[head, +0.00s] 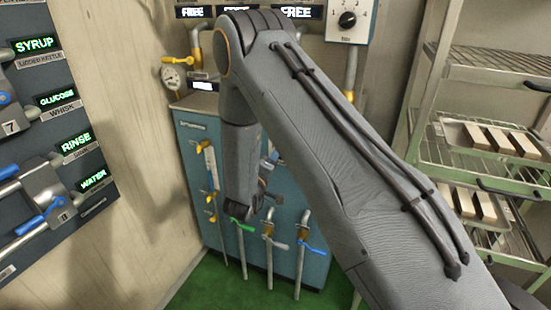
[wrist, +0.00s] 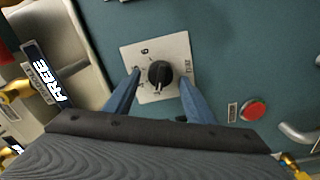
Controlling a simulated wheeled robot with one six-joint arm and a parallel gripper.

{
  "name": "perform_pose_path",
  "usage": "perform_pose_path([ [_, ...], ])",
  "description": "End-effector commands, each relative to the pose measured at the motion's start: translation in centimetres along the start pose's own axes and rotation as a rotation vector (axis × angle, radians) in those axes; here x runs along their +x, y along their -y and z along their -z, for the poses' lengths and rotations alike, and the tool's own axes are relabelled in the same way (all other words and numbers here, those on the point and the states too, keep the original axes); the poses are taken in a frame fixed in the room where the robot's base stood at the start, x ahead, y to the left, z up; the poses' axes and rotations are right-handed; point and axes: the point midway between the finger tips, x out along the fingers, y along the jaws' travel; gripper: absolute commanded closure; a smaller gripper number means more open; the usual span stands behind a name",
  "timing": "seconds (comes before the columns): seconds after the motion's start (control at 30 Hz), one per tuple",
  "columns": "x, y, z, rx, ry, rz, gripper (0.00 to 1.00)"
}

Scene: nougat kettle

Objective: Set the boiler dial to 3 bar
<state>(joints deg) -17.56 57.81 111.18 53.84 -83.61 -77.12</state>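In the wrist view a round black dial knob (wrist: 160,74) sits on a square white plate (wrist: 146,50) on a teal panel. Marks are printed around it, too small to read surely; I cannot tell its setting. I cannot tell how far the fingertips are from the panel. In the head view my arm reaches down before the teal cabinet (head: 190,140) and hides this dial. Another black dial (head: 347,19) is on a white box at the top.
A red button (wrist: 252,110) and a grey handle (wrist: 299,133) are right of the dial. A pressure gauge (head: 171,78) and several levered pipes are on and around the cabinet. A labelled valve panel (head: 50,120) stands left, a green rack (head: 425,90) with trays right.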

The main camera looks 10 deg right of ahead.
Motion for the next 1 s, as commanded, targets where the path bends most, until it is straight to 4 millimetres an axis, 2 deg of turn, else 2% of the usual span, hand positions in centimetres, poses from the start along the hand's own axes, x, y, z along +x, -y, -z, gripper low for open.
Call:
perform_pose_path([
  [0.27, -0.4, 0.1, -0.2, -0.001, 0.004, 0.001, 0.50],
  [0.7, -6.7, 0.1, 0.0, -0.001, 0.001, 0.000, 0.50],
  [1.0, -7.7, 0.0, -0.1, 0.000, 0.003, 0.000, 0.50],
])
